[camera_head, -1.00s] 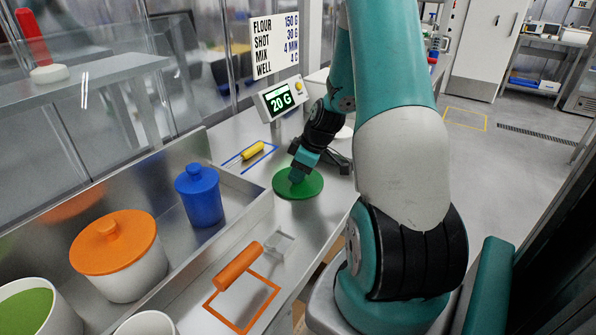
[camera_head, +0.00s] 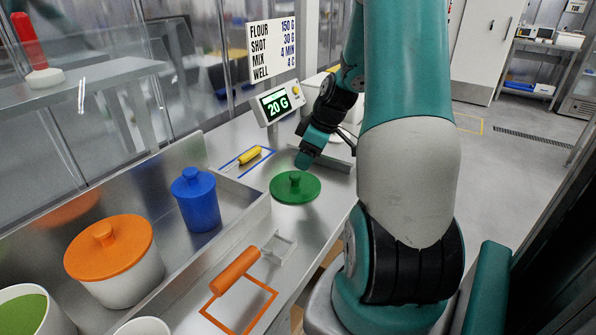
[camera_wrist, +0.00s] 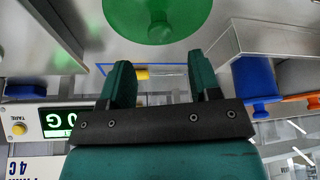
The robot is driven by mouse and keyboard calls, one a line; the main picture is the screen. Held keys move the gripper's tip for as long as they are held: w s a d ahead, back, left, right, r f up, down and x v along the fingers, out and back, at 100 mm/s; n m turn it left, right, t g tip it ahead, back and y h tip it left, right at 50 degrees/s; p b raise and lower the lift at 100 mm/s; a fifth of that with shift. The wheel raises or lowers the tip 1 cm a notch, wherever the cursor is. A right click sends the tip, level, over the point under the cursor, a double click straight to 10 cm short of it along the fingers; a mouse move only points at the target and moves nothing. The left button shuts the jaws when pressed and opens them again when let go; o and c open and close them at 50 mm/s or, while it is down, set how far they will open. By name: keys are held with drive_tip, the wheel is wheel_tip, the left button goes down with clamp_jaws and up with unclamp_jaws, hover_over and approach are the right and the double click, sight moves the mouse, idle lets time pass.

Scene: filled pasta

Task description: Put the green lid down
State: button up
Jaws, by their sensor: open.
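The green lid (camera_head: 295,188) lies flat on the steel counter, its round knob facing up. It also shows at the top edge of the wrist view (camera_wrist: 158,14), partly cut off. My gripper (camera_head: 303,163) is just above and behind the lid, clear of the knob. In the wrist view my gripper's two fingers (camera_wrist: 162,80) stand wide apart with nothing between them but background. The gripper is open and empty.
A yellow-handled tool (camera_head: 250,155) lies in a blue outline. An orange-handled scraper (camera_head: 236,270) lies nearer. A blue canister (camera_head: 195,200) and an orange-lidded pot (camera_head: 110,250) stand in the left tray.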

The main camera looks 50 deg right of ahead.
drive_tip(key=a+v, duration=0.1)
drive_tip(key=v, duration=0.4)
drive_tip(key=w+a+r+n+g+y, duration=0.1)
drive_tip(key=a+r, duration=0.2)
drive_tip(key=a, duration=0.9)
drive_tip(key=w+a+r+n+g+y, duration=0.1)
drive_tip(key=a+r, duration=0.2)
drive_tip(key=a, duration=0.9)
drive_tip(key=s+a+r+g, duration=0.2)
drive_tip(key=s+a, duration=1.1)
drive_tip(key=a, duration=0.2)
drive_tip(key=shift+a, duration=0.2)
drive_tip(key=shift+a+n, duration=0.1)
drive_tip(key=shift+n, duration=0.2)
